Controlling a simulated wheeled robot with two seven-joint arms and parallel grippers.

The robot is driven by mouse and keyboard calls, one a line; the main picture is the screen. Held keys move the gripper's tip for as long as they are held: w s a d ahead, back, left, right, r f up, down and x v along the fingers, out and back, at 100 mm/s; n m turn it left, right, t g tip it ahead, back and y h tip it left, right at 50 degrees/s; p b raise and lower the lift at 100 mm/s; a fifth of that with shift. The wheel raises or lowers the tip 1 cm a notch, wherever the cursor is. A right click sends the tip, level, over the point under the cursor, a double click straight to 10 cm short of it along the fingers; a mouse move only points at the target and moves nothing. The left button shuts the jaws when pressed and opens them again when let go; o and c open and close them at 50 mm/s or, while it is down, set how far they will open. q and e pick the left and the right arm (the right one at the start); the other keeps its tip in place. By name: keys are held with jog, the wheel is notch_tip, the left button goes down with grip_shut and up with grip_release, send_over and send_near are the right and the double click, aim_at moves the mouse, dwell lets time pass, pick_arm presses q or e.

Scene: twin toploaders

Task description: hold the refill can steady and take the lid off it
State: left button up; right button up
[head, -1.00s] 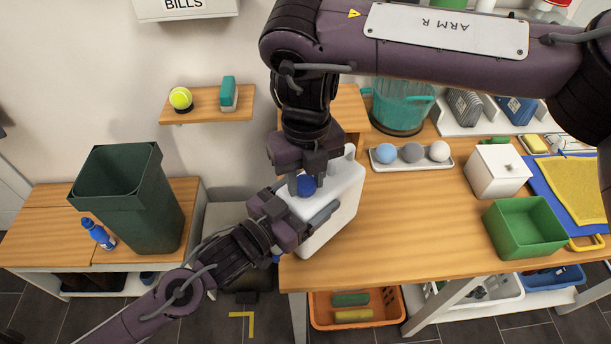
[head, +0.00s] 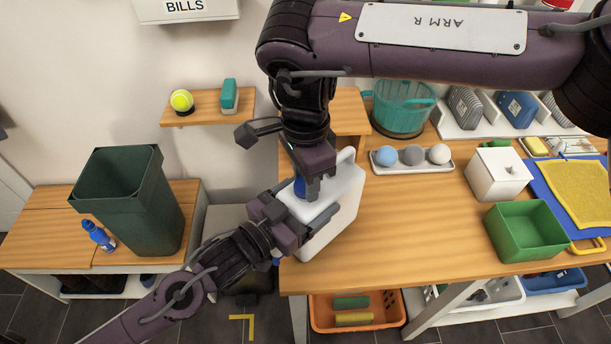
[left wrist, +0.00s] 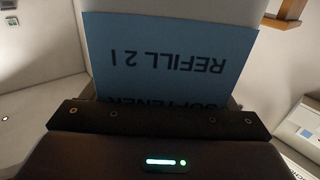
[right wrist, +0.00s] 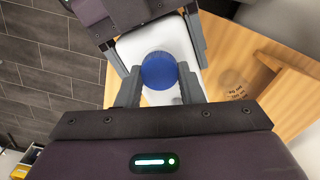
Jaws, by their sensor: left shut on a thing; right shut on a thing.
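The refill can (head: 344,205) is a white jug near the left end of the wooden table. Its blue lid (head: 299,187) is mostly hidden by my right gripper in the head view. My left gripper (head: 303,222) is shut across the can's body; its fingers flank the can in the right wrist view. The left wrist view shows the can's blue label (left wrist: 170,58) close up, upside down. My right gripper (right wrist: 158,86) points down from above, shut on the round lid (right wrist: 158,70). The lid is over the can's top; I cannot tell whether it is loose.
A tray with three balls (head: 412,157), a teal basket (head: 402,108), a white box (head: 497,174) and a green box (head: 524,231) stand to the right. A green bin (head: 130,200) stands at the left. The table's middle front is clear.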

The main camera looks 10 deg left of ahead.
pick_arm(q)
jog(key=shift+s+d+r+h, duration=0.2)
jog(key=shift+d+h, duration=0.1)
pick_arm(e)
jog(key=shift+w+r, duration=0.25)
jog(key=shift+r, duration=0.1)
jog(key=shift+a+r, duration=0.1)
jog(key=shift+r, duration=0.7)
pick_arm(q)
jog(key=shift+a, duration=0.1)
pick_arm(e)
jog(key=shift+s+r, duration=0.1)
pick_arm(q)
jog(key=shift+w+r, duration=0.1)
jog(key=shift+w, duration=0.05)
jog(key=shift+a, duration=0.1)
